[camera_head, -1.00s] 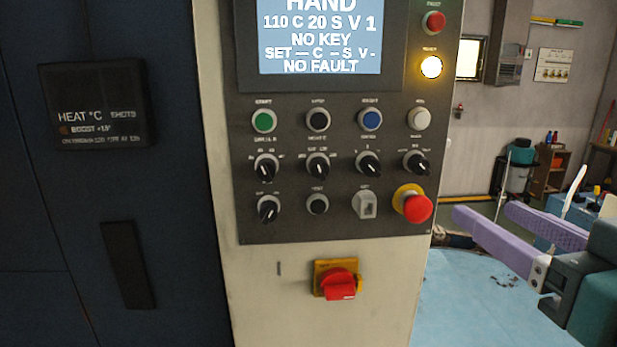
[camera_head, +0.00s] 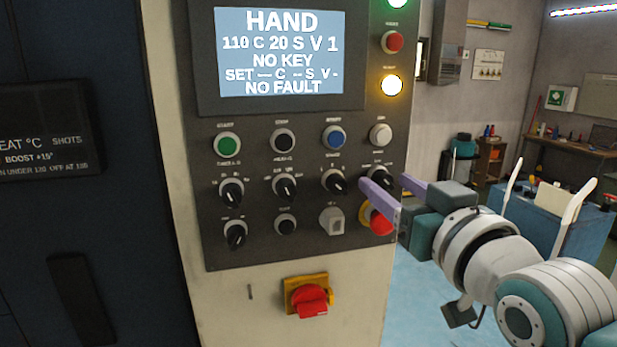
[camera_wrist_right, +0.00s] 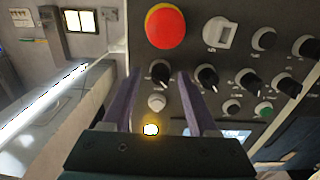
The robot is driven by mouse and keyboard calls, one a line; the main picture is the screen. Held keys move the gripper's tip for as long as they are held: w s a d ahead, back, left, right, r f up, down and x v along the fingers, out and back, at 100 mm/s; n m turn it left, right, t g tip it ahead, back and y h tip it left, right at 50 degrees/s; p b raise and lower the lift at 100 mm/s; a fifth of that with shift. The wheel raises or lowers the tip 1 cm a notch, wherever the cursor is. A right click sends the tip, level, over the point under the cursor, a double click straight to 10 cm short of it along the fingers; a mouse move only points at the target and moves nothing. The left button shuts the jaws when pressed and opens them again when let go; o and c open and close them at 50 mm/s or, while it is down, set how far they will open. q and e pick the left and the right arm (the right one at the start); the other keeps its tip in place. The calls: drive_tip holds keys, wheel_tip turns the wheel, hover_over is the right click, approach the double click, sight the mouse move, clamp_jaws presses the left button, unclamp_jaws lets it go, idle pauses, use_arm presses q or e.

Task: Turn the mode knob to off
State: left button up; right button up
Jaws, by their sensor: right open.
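The control panel (camera_head: 258,255) has a row of black selector knobs, and one more knob lies below them at the left. Their labels are too small to read, so I cannot confirm which is the mode knob. The rightmost knob (camera_head: 379,176) sits above the red emergency stop (camera_head: 380,224). My right gripper (camera_head: 386,181) is open, its purple fingers pointing at the panel around this knob. In the right wrist view the same knob (camera_wrist_right: 160,71) shows between the fingertips, apart from both. Contact cannot be told. My left gripper is out of view.
The display (camera_head: 280,50) reads HAND, NO KEY and NO FAULT. A yellow lamp (camera_head: 391,85) is lit. A white button (camera_head: 380,135) sits above the rightmost knob. A red switch on a yellow plate (camera_head: 309,297) is lower down. A blue bench (camera_head: 560,235) stands behind right.

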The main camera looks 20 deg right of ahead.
drive_tip(key=shift+w, duration=0.1)
clamp_jaws()
idle(0.4)
